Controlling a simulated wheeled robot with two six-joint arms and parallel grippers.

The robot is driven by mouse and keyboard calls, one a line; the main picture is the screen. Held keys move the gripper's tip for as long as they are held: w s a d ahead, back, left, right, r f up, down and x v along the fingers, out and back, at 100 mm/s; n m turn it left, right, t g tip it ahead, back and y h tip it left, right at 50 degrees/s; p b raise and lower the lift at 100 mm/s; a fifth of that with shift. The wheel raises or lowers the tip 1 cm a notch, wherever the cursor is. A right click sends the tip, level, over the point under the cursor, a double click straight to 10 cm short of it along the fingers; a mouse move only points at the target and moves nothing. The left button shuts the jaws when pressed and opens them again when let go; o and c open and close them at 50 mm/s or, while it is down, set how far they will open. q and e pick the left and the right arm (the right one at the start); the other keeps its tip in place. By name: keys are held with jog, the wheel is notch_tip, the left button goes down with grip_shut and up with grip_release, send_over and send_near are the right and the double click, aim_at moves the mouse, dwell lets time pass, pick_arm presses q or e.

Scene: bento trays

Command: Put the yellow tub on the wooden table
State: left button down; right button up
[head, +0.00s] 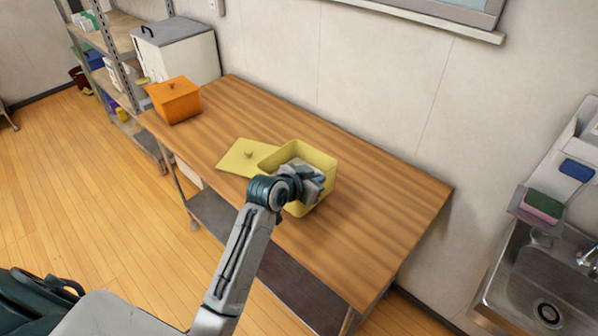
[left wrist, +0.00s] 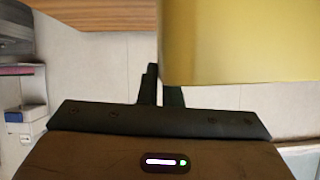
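The yellow tub (head: 318,160) is open-topped and upright at the middle of the wooden table (head: 385,215). I cannot tell whether its base touches the tabletop or is slightly above it. My left gripper (head: 308,180) is at the tub's near side and covers part of its rim and inside. In the left wrist view, the tub's yellow wall (left wrist: 240,40) fills the upper right. There the fingers of my left gripper (left wrist: 161,88) are close together at the rim, and the wall hides part of one; they look shut on it. My right gripper is out of view.
A flat yellow lid (head: 240,157) lies left of the tub. An orange lidded box (head: 175,100) stands at the table's left end. The table's right part is clear. A wall runs behind, and a sink (head: 535,285) is at right.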

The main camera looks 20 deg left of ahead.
pick_arm(q)
jog(key=d+f+p, duration=0.1)
jog(key=w+d+f+p, duration=0.1)
jog(key=d+f, duration=0.1)
jog(key=shift+w+d+f, duration=0.1)
jog(key=shift+f, duration=0.1)
jog(key=c, duration=1.6)
grip_release()
jog(key=shift+f, duration=0.15)
jog(key=shift+b+v, duration=1.2)
jog(key=shift+v, duration=4.9)
jog(key=shift+d+f, duration=0.1)
